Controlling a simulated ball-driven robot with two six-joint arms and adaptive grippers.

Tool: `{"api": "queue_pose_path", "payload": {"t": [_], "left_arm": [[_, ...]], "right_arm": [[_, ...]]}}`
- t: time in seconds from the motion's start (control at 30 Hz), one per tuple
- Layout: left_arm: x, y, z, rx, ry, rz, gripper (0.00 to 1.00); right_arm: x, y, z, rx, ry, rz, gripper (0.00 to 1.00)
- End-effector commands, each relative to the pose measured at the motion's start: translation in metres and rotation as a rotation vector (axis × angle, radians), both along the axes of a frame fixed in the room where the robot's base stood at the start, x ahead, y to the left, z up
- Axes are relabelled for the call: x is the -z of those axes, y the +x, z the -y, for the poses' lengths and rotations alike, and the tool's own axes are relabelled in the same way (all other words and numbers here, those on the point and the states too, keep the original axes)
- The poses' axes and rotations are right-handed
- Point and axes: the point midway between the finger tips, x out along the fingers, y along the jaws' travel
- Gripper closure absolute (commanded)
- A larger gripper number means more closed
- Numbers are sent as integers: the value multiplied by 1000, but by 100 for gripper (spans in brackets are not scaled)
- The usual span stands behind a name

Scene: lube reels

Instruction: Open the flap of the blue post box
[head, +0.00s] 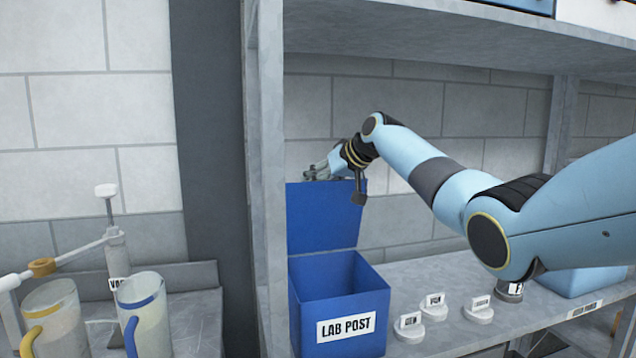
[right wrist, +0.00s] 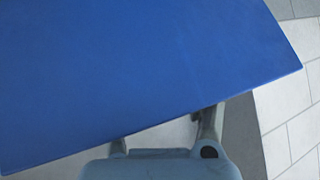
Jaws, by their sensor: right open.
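The blue post box (head: 338,297), labelled LAB POST, stands on the grey shelf at the middle of the head view. Its blue flap (head: 324,222) stands upright at the back and the box's inside shows. My right gripper (head: 318,172) is at the top edge of the flap, with its fingers partly hidden. In the right wrist view the flap (right wrist: 140,70) fills most of the picture and covers the fingertips. The gripper is open; whether it touches the flap I cannot tell. My left gripper is not in view.
Several small white labelled pieces (head: 409,327) stand on the shelf (head: 395,278) right of the box. A shelf post (head: 268,180) rises left of the box and an upper shelf (head: 420,38) runs overhead. Clear jugs (head: 145,318) stand on a grey counter at the left.

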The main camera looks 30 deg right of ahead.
Motion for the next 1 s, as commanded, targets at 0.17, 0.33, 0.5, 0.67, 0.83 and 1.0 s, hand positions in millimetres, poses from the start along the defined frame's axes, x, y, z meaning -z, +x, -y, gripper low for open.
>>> {"api": "queue_pose_path", "payload": {"t": [0.17, 0.33, 0.5, 0.67, 0.83, 1.0], "left_arm": [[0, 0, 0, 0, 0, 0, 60], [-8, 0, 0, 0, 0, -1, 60], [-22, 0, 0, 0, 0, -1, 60], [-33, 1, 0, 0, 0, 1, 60], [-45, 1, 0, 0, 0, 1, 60], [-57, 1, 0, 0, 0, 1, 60]], "right_arm": [[5, -1, 2, 3, -3, -9, 51], [-3, -3, 4, 2, -2, -8, 51], [-19, -7, 8, 3, -3, -3, 51], [-31, -11, 11, 1, -2, 0, 51], [-43, -15, 15, 1, -1, 0, 51], [-55, -19, 18, 0, 0, 0, 51]]}}
